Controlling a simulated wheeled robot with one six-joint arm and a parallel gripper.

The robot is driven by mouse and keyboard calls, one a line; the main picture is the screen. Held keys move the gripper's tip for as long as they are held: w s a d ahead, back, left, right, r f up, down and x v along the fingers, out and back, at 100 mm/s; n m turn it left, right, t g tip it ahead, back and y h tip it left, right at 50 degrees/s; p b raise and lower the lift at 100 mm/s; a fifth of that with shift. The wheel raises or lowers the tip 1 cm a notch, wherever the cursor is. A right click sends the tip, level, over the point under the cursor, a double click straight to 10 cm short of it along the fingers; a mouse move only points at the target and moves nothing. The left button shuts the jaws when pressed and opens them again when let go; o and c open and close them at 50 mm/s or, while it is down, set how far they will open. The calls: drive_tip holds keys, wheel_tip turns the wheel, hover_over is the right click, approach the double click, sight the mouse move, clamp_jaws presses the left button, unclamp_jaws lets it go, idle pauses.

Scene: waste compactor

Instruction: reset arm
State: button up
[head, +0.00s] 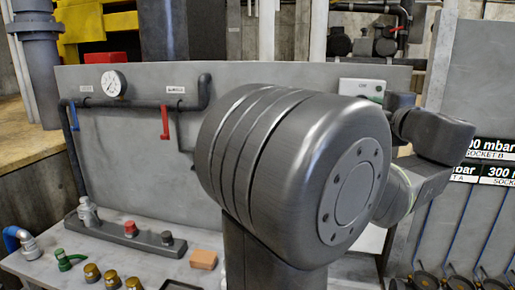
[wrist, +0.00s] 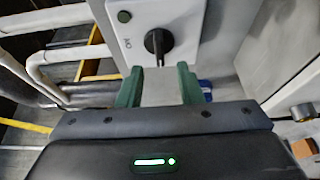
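My gripper (wrist: 158,78) shows in the wrist view as two green fingers standing apart, with nothing between them. Just beyond the fingertips is a light grey box (wrist: 185,25) with a black rotary knob (wrist: 158,41) and a small dark green button (wrist: 124,16). The fingers look close to the box, but I cannot tell whether they touch it. In the head view my arm fills the middle and right, bent in front of the grey panel, and my gripper's fingers are hidden.
The upright grey panel (head: 265,80) carries a pressure gauge (head: 113,83), a red handle (head: 165,122) and a blue handle (head: 74,115). Fittings and an orange block (head: 203,259) lie on the bench below. Hoses hang at right. White pipes (wrist: 62,55) run left in the wrist view.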

drive_tip(key=shift+w+a+f+m+t+h+b, duration=0.25)
drive_tip(key=shift+w+m+t, duration=0.4)
drive_tip(key=shift+m, duration=0.8)
drive_tip(key=shift+w+a+r+m+t+h+b, duration=0.15)
drive_tip(key=shift+w+m+t+h+b, duration=0.2)
drive_tip(key=shift+w+m, duration=0.9)
drive_tip(key=shift+w+a+f+m+t+h+b, duration=0.15)
drive_tip(key=shift+w+m+t+b, duration=0.35)
drive_tip(key=shift+m, duration=1.2)
drive_tip(key=shift+d+r, duration=0.1)
drive_tip(key=shift+d, duration=0.05)
